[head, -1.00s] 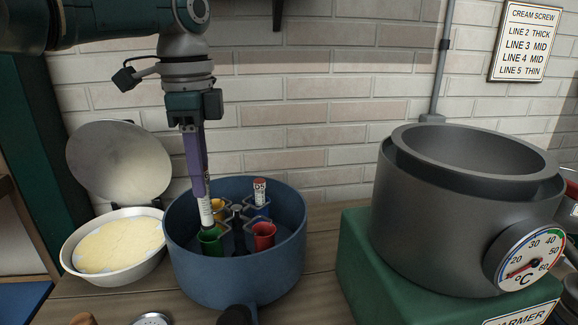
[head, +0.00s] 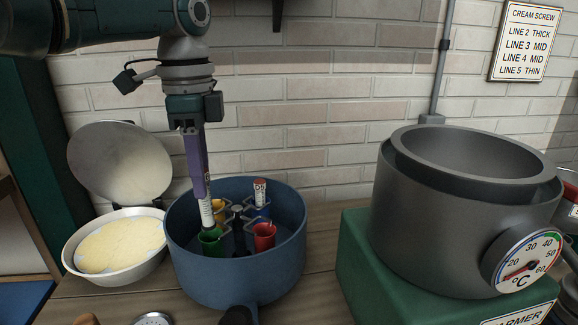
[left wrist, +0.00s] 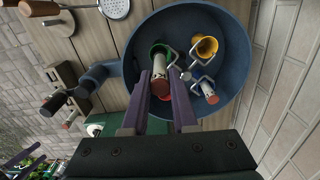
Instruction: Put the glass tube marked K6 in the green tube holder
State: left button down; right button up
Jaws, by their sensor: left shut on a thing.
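My left gripper (head: 203,186) points down into the blue tub and is shut on a glass tube (head: 207,215) with a white label. The label's marking is too small to read. The tube is upright, its lower end at the mouth of the green tube holder (head: 210,243). In the left wrist view the tube (left wrist: 160,66), with its red cap, lies between the purple fingers (left wrist: 160,85), its far end at the green holder (left wrist: 158,48). How deep it sits I cannot tell. My right gripper is not in view.
The blue tub (head: 238,285) also holds a red holder (head: 264,236), a yellow holder (head: 218,207) and a blue holder with a tube marked D5 (head: 260,191). A pan of cream (head: 72,262) stands left. A grey pot (head: 440,230) on a green warmer (head: 358,265) stands right.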

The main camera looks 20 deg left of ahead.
aim_at(209, 227)
pick_arm(q)
jog(key=shift+f+b, duration=0.7)
jog(key=shift+f, duration=0.35)
dwell(0.9)
jog(key=shift+f+b, duration=2.15)
jog(key=shift+f, duration=0.4)
dwell(0.6)
jog(key=c, duration=0.6)
grip_release()
jog(key=shift+o, duration=0.3)
jog(key=shift+o, duration=1.2)
jog(key=shift+r, duration=0.15)
jog(key=shift+r+p, duration=4.5)
jog(key=shift+p, duration=0.1)
